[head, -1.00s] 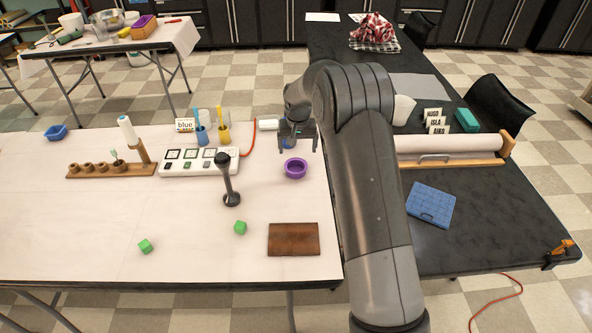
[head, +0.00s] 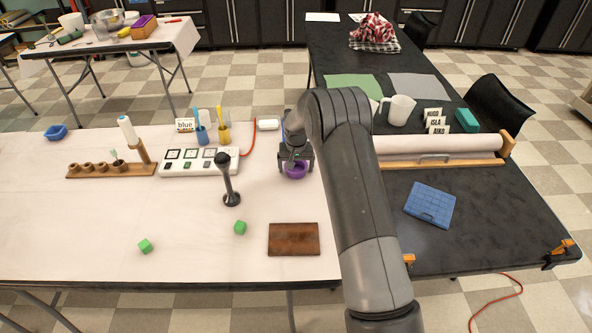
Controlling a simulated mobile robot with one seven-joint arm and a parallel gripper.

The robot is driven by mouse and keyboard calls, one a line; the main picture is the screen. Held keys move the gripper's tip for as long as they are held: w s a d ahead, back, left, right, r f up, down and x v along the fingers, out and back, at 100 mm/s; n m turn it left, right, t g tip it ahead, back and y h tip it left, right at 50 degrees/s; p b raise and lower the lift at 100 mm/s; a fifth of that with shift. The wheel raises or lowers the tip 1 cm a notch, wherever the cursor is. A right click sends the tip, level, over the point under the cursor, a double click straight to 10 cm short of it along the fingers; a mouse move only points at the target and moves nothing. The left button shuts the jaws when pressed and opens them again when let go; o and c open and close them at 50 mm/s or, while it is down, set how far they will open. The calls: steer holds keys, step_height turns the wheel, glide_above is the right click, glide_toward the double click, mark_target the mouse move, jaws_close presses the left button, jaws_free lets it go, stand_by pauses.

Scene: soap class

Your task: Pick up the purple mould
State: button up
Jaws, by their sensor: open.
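The gripper is open.
A white panel (head: 199,162) lies left.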

steer(key=shift+c, duration=0.4)
steer(key=c, duration=0.7)
steer(key=shift+r, duration=0.1)
steer(key=shift+c, duration=0.2)
